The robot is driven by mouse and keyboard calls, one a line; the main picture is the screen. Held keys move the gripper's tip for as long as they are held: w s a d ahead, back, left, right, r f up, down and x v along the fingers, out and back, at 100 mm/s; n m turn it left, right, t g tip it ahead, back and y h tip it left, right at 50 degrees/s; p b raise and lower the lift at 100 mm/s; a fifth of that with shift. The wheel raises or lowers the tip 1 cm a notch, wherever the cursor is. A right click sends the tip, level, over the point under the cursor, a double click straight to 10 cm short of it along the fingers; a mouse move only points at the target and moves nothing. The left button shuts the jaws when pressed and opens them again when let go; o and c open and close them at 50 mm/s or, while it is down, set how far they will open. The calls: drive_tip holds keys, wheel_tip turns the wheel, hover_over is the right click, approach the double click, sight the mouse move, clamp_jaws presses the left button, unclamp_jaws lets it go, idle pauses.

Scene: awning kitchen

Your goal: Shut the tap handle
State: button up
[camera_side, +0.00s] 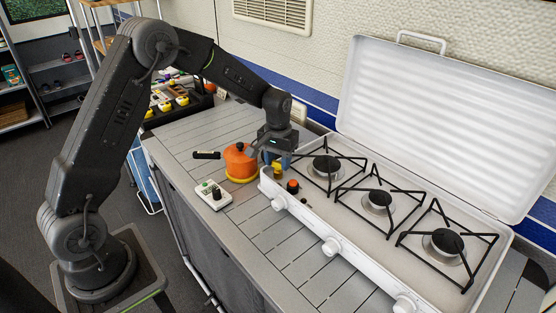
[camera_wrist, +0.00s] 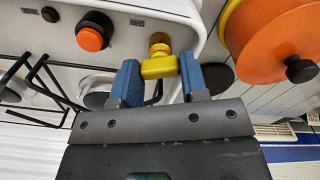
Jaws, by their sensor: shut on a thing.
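The tap handle (camera_wrist: 160,67) is a small yellow lever on a brass stem, on the white stove panel in the wrist view. It also shows as a small yellowish spot at the stove's left end in the side view (camera_side: 277,171). My gripper (camera_wrist: 161,80) has its two blue fingers on either side of the handle, shut on it. In the side view my gripper (camera_side: 275,158) reaches down at the stove's left end, and the fingers partly hide what they hold. The handle lies crosswise between the fingers in the wrist view.
An orange knob (camera_wrist: 90,38) on a black base stands beside the tap. An orange pot (camera_side: 239,161) with a black handle is close on the other side. The white stove (camera_side: 320,219) has black grates and an open lid (camera_side: 440,120). A small switch box (camera_side: 213,194) lies in front.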

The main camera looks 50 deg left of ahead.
sight(278, 162)
drive_tip(key=shift+m, duration=2.2)
drive_tip(key=o, duration=0.6)
drive_tip(key=shift+o, duration=0.2)
wheel_tip(278, 162, up, 14)
